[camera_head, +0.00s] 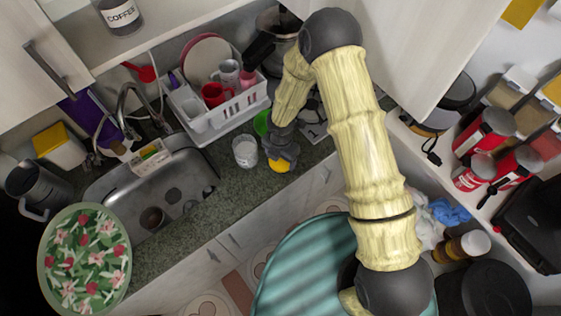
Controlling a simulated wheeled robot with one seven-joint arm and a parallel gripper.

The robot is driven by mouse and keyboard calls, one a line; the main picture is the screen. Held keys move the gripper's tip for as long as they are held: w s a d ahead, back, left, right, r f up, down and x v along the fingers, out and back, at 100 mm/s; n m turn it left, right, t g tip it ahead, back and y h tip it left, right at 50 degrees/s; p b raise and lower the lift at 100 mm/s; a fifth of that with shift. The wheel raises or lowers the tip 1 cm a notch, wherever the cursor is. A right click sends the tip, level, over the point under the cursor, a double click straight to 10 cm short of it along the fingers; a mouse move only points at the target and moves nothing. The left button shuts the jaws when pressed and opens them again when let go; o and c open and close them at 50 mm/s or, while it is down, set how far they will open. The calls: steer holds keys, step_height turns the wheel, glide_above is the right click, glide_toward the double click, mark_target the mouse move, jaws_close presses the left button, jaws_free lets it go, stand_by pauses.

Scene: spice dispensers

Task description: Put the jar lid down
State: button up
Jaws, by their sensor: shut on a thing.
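My gripper (281,158) is at the end of my arm, over the counter's front part. It is shut on a yellow-orange round lid (280,166), which shows just below the dark fingers. I cannot tell whether the lid touches the counter. A whitish, clear jar (245,152) stands upright on the counter, just left of my gripper and apart from it. The far side of the lid is hidden by the fingers.
The dark green counter (215,172) has bare room left of the jar. A sink (165,190) is further left. A white dish rack (228,112) with plates and mugs stands behind. A green object (262,122) is partly hidden behind my arm.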

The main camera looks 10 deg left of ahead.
steer(key=shift+f+b, duration=0.35)
steer(key=shift+f, duration=0.65)
steer(key=shift+f, duration=0.2)
steer(key=o, duration=0.9)
steer(key=shift+r, duration=0.1)
step_height(320, 180, up, 12)
steer(key=p, duration=0.9)
steer(key=shift+r+p, duration=0.15)
steer(key=shift+p, duration=0.15)
